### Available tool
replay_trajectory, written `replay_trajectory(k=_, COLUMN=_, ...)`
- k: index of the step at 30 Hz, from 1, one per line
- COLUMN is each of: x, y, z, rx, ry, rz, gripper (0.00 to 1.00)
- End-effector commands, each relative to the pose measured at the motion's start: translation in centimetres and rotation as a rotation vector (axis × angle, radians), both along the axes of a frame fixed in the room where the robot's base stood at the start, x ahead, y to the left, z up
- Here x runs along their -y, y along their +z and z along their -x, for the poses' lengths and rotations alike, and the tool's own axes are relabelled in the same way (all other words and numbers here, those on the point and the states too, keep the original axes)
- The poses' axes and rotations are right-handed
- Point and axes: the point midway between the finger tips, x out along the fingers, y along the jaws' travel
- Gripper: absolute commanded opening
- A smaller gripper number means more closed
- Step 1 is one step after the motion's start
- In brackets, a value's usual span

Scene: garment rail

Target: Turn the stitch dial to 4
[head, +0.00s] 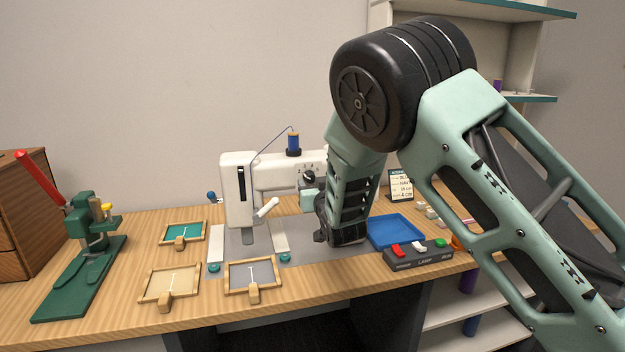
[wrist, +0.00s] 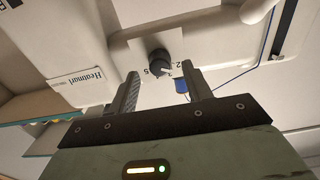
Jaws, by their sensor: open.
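The white sewing machine (head: 240,190) stands on the table in the head view. Its stitch dial (head: 309,177) is a small dark knob on the machine's body. In the wrist view the dial (wrist: 159,63) is a black round knob with printed numbers around it, some hidden or too small to read. Which number it points at I cannot tell. My gripper (wrist: 160,88) is open and empty. Its two fingers point toward the machine, one on each side of the dial's line, with the dial just beyond the tips. In the head view my arm hides much of the machine's right side.
A blue tray (head: 396,222) and a switch box (head: 418,256) lie right of my arm. Wooden hoops (head: 170,284) lie in front, and a green press (head: 80,275) stands at the left. A blue spool (head: 293,142) tops the machine. A small card (head: 400,184) stands behind.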

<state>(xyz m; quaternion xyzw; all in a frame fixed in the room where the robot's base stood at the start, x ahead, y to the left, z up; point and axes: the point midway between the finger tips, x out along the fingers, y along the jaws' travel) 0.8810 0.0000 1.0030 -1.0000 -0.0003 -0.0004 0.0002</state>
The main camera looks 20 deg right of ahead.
Motion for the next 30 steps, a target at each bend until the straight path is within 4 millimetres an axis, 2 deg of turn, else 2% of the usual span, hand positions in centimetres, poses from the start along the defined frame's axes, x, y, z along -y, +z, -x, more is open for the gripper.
replay_trajectory(k=6, x=0.1, y=0.0, z=-2.0, rx=-0.001, ry=-0.001, rz=0.001, gripper=0.49)
replay_trajectory(k=16, x=0.0, y=0.0, z=-2.2, rx=-0.001, ry=-0.001, rz=0.001, gripper=0.49)
replay_trajectory(k=21, x=0.0, y=0.0, z=-2.2, rx=-0.001, ry=-0.001, rz=0.001, gripper=0.05)
replay_trajectory(k=30, x=0.0, y=-0.2, z=-2.2, rx=-0.001, ry=0.0, rz=-0.022, gripper=0.05)
